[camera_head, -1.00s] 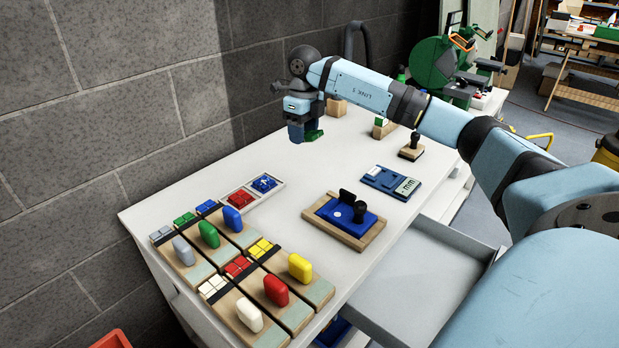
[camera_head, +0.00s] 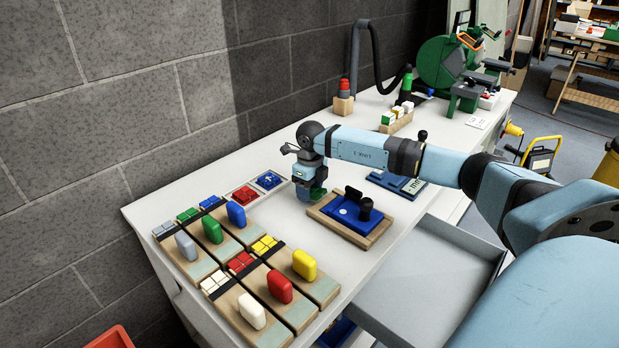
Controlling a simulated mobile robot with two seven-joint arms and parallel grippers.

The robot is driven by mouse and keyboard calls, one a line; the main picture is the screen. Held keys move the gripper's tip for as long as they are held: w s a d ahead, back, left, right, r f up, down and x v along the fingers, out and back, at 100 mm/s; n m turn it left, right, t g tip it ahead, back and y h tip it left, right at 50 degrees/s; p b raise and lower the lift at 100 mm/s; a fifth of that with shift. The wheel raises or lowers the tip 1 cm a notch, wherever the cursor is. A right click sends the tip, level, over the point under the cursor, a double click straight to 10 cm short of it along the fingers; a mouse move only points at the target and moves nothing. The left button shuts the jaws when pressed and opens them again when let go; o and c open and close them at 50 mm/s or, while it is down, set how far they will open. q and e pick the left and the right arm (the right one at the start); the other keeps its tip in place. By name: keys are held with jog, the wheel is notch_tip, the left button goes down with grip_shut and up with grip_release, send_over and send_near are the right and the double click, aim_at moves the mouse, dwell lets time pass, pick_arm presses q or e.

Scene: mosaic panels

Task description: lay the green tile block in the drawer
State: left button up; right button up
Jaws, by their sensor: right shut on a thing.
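The green tile block (camera_head: 319,193) shows only in part below my right gripper (camera_head: 312,190), which is shut on it. The gripper and the block are above the white table, just left of the blue pad on a wooden tray. I cannot tell how far above the tabletop the block is. The drawer (camera_head: 440,262) is pulled out at the table's front, right of the gripper, and its visible grey floor looks empty. My right arm hides part of the drawer. My left gripper is not in view.
Wooden trays with upright coloured pieces (camera_head: 212,229) fill the table's near left. The blue pad tray (camera_head: 350,217) with black knobs stands between the gripper and the drawer. A blue device (camera_head: 398,185) lies behind it. A wooden block rack (camera_head: 396,122) stands farther back.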

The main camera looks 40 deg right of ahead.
jog(key=shift+f, duration=0.2)
jog(key=shift+f, duration=0.15)
jog(key=o, duration=0.9)
jog(key=shift+o, duration=0.2)
